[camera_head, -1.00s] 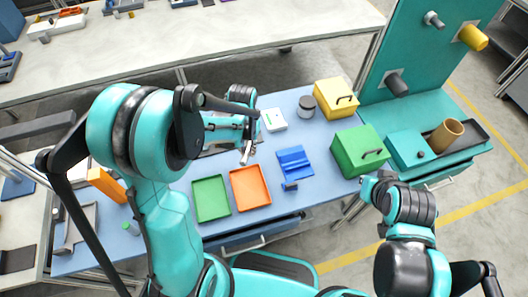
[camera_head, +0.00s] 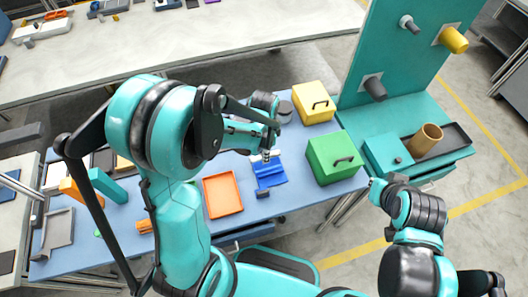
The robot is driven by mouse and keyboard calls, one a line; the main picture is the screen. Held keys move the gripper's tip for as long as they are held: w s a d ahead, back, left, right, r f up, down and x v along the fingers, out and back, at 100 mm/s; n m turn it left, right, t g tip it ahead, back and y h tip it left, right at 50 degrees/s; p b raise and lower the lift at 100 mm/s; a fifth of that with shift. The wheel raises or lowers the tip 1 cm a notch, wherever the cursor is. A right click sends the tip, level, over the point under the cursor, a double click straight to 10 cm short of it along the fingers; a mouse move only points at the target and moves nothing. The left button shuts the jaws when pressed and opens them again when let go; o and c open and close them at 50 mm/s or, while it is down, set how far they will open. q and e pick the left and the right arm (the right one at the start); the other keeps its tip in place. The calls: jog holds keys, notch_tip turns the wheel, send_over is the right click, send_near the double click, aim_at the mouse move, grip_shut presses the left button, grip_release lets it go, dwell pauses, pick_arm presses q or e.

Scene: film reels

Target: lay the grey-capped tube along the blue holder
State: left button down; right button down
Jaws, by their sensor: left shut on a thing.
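The blue holder (camera_head: 270,179) lies on the light-blue table, right of the orange tray. My left gripper (camera_head: 268,150) is over the holder's far edge and is shut on a small pale thing (camera_head: 267,156), which seems to be the tube. Its grey cap cannot be made out, and I cannot tell whether it touches the holder. The near part of the holder is uncovered.
The orange tray (camera_head: 222,195) is left of the holder. The green box (camera_head: 334,158) is close on its right, with the yellow box (camera_head: 313,103) behind. A small dark block (camera_head: 263,194) lies at the holder's near edge. My left arm hides much of the table's left half.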

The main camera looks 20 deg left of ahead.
pick_arm(q)
jog(key=shift+f+b, duration=2.15)
jog(key=shift+f, duration=0.8)
jog(key=c, duration=1.3)
grip_release()
jog(key=shift+r, duration=0.15)
notch_tip(320, 180, up, 12)
jog(key=shift+f, duration=0.1)
